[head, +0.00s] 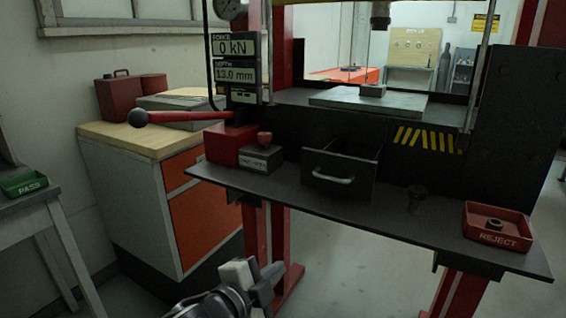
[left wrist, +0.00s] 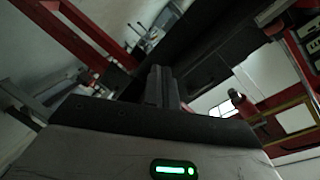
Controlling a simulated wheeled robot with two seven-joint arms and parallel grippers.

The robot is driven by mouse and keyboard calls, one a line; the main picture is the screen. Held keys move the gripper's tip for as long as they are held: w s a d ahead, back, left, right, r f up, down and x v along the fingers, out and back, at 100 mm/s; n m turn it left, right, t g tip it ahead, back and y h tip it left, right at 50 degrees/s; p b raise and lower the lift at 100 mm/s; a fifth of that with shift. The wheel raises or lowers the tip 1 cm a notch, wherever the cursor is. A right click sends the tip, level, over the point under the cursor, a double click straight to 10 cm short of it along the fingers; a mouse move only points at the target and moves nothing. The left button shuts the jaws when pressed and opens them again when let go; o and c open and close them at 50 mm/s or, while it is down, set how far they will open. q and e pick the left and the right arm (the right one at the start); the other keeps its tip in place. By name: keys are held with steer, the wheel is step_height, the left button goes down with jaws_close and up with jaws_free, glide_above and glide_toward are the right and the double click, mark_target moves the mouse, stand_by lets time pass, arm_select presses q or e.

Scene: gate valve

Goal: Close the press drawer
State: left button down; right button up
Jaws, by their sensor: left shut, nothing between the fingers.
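The press drawer (head: 339,183) is a dark box under the press bed in the head view. It stands pulled out, with its open top showing and a light bar handle (head: 333,176) on its front. My left gripper (head: 262,274) is at the bottom of the head view, in front of and below the shelf, to the left of the drawer and apart from it. Its fingers are together and empty; they also show in the left wrist view (left wrist: 162,84). I cannot clearly make out the drawer in the left wrist view. My right gripper is out of view.
A dark shelf (head: 400,220) runs below the drawer. A red reject tray (head: 497,227) sits at its right end and a grey box with a red knob (head: 261,157) left of the drawer. A red lever (head: 185,117) juts left. An orange-fronted cabinet (head: 125,185) stands left.

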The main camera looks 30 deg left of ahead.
mark_target(303, 169)
arm_select(q)
steer(key=w+a+r+m+t+y, duration=0.1)
steer(key=w+a+r+m, duration=0.1)
steer(key=r, duration=0.4)
steer(key=w+a+r+m+t, duration=0.2)
steer(key=r, duration=0.4)
steer(key=shift+m, duration=0.3)
steer(key=w+p, duration=0.2)
steer(key=w, duration=1)
steer(key=shift+w+d+p, duration=0.1)
steer(key=shift+w+p, duration=0.2)
steer(key=shift+w, duration=0.65)
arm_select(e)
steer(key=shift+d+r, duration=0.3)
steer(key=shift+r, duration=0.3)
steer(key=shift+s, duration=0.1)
